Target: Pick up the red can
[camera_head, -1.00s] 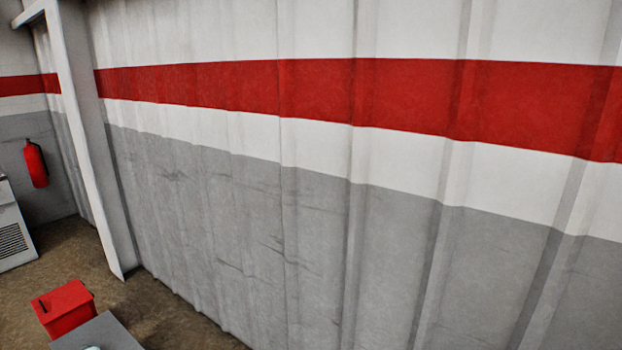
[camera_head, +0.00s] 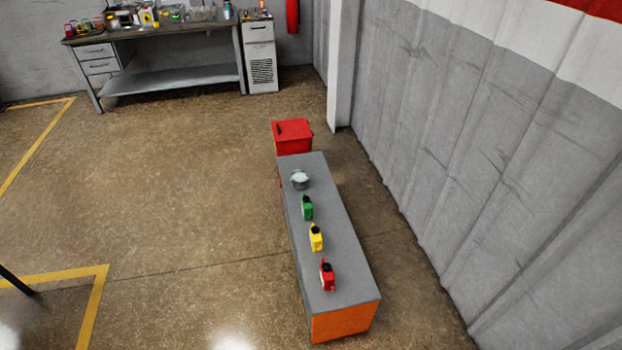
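The red can (camera_head: 327,277) is a small red container with a dark top. It stands upright on the long grey-topped bench (camera_head: 350,270), towards its near, orange end. A yellow can (camera_head: 316,239) stands just behind it, and a green can (camera_head: 307,208) is farther back in the same row. None of them is touched by a gripper. Neither of my grippers shows in the head view.
A silver pot-like object (camera_head: 300,180) sits at the bench's far end, with a red box (camera_head: 293,135) beyond. The grey wall (camera_head: 450,150) runs along the right. A cluttered workbench (camera_head: 160,35) stands at the back. Floor left of the bench is open.

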